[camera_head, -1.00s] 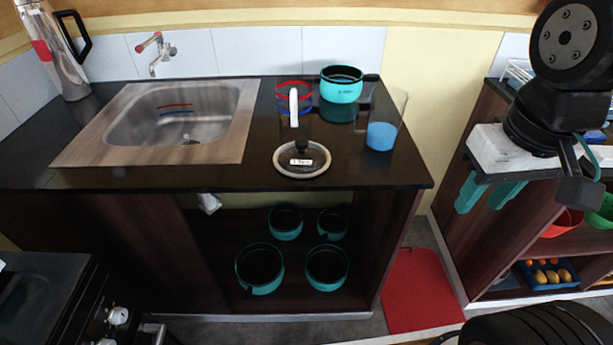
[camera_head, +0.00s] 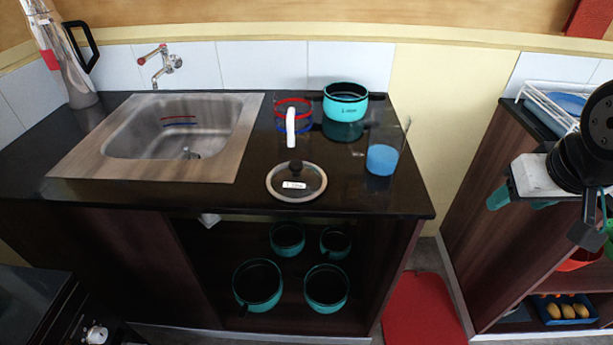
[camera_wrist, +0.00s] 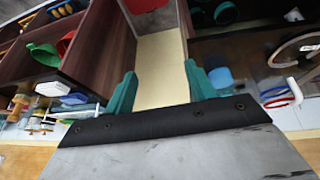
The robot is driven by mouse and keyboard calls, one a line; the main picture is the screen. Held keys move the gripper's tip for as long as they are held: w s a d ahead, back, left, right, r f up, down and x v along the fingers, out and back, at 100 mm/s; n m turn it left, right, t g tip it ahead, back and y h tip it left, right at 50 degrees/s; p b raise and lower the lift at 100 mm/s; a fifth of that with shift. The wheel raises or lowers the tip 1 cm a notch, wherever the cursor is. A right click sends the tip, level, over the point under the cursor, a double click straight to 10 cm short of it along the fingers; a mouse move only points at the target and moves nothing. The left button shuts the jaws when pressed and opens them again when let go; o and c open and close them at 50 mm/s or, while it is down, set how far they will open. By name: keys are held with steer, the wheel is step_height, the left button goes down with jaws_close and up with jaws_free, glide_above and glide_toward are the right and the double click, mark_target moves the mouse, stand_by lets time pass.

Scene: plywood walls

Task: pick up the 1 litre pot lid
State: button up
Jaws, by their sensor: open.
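The glass pot lid (camera_head: 297,182) with a dark knob and a white label lies flat on the black counter, right of the sink. In the wrist view the lid (camera_wrist: 297,50) shows at the right edge, partly cut off. My gripper (camera_head: 528,195) is at the right side of the head view, well away from the lid. In the wrist view my gripper (camera_wrist: 160,85) shows two teal fingers spread wide with nothing between them. The lid's label is too small to read.
A teal pot (camera_head: 345,112), a clear jug with blue contents (camera_head: 382,158) and a red-and-blue ringed item with a white handle (camera_head: 291,128) stand behind the lid. The sink (camera_head: 165,130) is to its left. Several teal pots sit on the shelf below. A shelf unit (camera_head: 480,215) stands at the right.

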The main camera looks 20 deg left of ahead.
steer(key=w+a+f+n+t+y, duration=0.2)
steer(key=w+a+f+n, duration=0.15)
steer(key=w+a, duration=0.55)
steer(key=n+t+y, duration=0.1)
steer(key=n+y, duration=0.2)
steer(key=y, duration=0.2)
glide_toward(300, 169)
steer(key=w+d, duration=0.2)
steer(key=w+d+f, duration=0.1)
steer(key=d, duration=0.2)
steer(key=w+d+f, duration=0.1)
steer(key=w+d, duration=0.1)
steer(key=shift+w+d, duration=0.35)
steer(key=shift+d, duration=0.05)
steer(key=s+a+y, duration=0.1)
steer(key=a, duration=0.2)
steer(key=a+f+n+y, duration=0.1)
steer(key=a, duration=0.1)
steer(key=s+a+f+n+y, duration=0.1)
steer(key=a, duration=0.2)
steer(key=shift+s+a+f+y, duration=0.1)
steer(key=shift+s+a+y, duration=0.2)
steer(key=shift+a, duration=0.05)
steer(key=x, duration=0.7)
steer(key=shift+a, duration=0.3)
steer(key=c, duration=1.1)
